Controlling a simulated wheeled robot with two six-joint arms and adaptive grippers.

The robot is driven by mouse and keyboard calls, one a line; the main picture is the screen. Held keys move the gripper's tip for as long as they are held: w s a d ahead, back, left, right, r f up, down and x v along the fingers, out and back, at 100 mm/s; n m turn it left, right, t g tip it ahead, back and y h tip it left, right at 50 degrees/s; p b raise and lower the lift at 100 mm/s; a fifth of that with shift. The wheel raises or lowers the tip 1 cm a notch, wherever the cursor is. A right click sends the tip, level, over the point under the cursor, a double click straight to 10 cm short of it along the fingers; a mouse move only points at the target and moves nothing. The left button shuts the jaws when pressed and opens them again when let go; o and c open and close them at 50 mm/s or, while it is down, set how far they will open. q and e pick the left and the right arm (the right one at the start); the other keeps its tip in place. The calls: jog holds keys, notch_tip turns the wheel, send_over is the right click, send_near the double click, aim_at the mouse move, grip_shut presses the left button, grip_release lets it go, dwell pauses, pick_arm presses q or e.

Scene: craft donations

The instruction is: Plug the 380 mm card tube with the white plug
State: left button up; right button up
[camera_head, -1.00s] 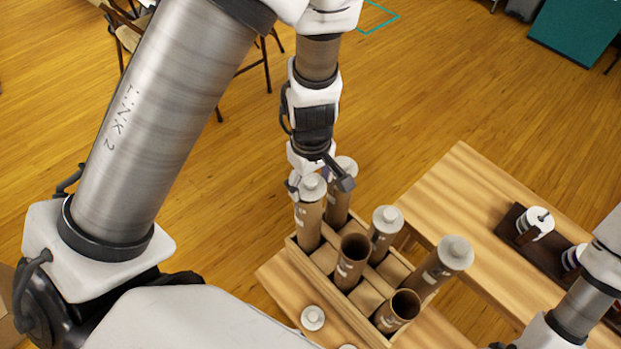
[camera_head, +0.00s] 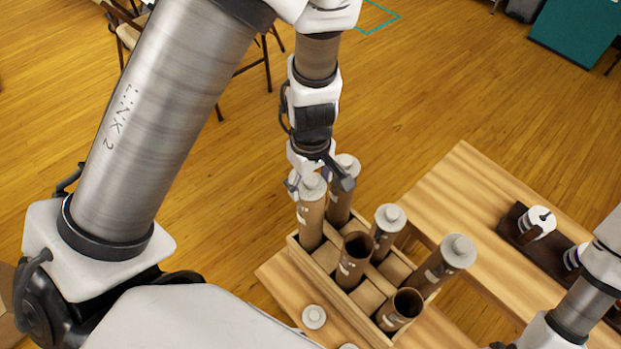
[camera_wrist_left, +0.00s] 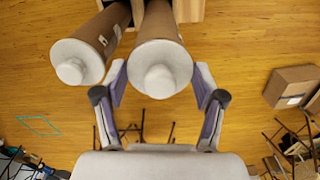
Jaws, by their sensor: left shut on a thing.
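My left gripper (camera_head: 319,182) has its fingers on both sides of the white plug (camera_head: 313,184) at the top of a card tube (camera_head: 311,222). In the left wrist view, the fingers (camera_wrist_left: 160,80) flank this white plug (camera_wrist_left: 161,75), which sits on the tube's end (camera_wrist_left: 159,22). The tube stands upright in the far-left part of a wooden crate (camera_head: 325,283). A second plugged tube (camera_head: 340,204) stands close behind it. Two tubes, one in the middle (camera_head: 353,262) and one at the front (camera_head: 399,311), have open tops. My right gripper is out of view.
Two more plugged tubes, one shorter (camera_head: 386,238) and one leaning (camera_head: 437,273), stand in the crate. A loose white plug (camera_head: 314,317) lies beside it on the wooden table (camera_head: 278,279). A dark tray (camera_head: 508,226) with white spools is at right. Some crate compartments are empty.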

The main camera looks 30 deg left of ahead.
aim_at(311, 180)
pick_arm(q)
jog(key=shift+f+b, duration=0.6)
jog(key=shift+f, duration=0.05)
dwell(0.4)
jog(key=o, duration=0.5)
notch_tip(311, 180, up, 11)
jog(key=p, duration=1)
jog(key=shift+w+r+p, duration=0.1)
jog(key=shift+r+p, duration=0.05)
jog(key=shift+p, duration=0.25)
